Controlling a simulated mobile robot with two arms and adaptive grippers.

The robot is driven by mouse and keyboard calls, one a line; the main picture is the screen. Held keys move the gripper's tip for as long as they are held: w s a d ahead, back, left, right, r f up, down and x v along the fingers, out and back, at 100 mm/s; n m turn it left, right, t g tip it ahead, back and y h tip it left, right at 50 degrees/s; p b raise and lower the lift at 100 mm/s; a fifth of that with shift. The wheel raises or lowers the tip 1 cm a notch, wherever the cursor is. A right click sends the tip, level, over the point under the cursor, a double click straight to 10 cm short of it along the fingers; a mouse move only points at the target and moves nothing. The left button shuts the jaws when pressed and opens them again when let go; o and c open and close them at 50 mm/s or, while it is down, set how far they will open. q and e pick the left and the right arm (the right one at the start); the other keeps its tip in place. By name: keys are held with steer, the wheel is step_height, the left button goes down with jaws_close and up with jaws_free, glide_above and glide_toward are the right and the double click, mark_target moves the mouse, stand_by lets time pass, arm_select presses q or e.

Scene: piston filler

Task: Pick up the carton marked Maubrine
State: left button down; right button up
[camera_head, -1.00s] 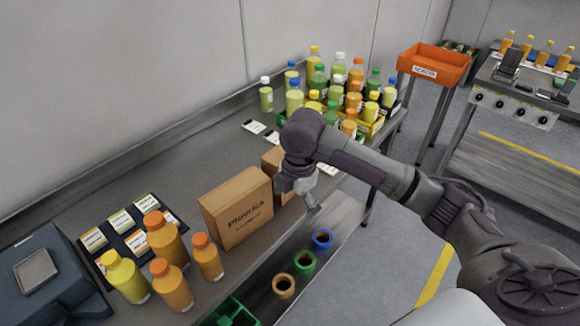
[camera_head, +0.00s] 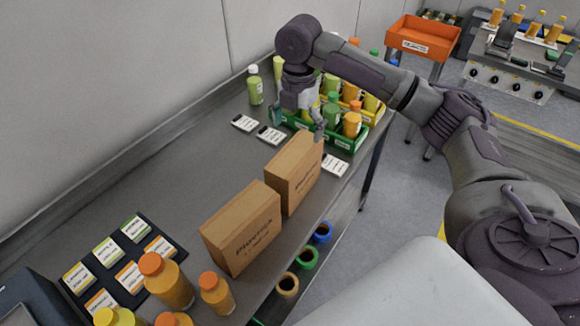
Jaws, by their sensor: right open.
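Two brown cardboard cartons stand upright on the grey bench. The near carton (camera_head: 242,229) has lettering that looks like "Plovrick". The far carton (camera_head: 293,174) has printing too small to read surely, so I cannot confirm that it says Maubrine. My right gripper (camera_head: 298,124) is open, pointing down above the bench, beyond the far carton and in front of the green crates. Its right finger shows close to the far carton's top back edge; I cannot tell whether they touch. My left gripper is not in view.
Green crates (camera_head: 345,145) with several bottles stand behind the gripper. White label cards (camera_head: 270,134) lie on the bench (camera_head: 175,170). Orange-capped bottles (camera_head: 166,281) and a dark card board (camera_head: 165,230) are at near left. Bare bench lies left of the cartons.

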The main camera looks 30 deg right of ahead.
mark_target(296, 153)
steer(key=f, duration=0.4)
steer(key=f+p, duration=0.1)
steer(key=f, duration=0.1)
steer(key=shift+s, duration=0.25)
steer(key=shift+w+f, duration=0.1)
steer(key=shift+f, duration=0.3)
steer(key=shift+a+f+p, duration=0.2)
steer(key=shift+f+p, duration=0.4)
steer(key=shift+f, duration=0.55)
step_height(296, 153, down, 2)
steer(key=shift+w+f, duration=0.15)
steer(key=shift+f, duration=0.45)
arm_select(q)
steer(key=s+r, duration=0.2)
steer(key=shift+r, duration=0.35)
arm_select(e)
steer(key=shift+c, duration=0.3)
steer(key=c, duration=1.6)
steer(key=shift+r, duration=0.15)
steer(key=shift+c, duration=0.5)
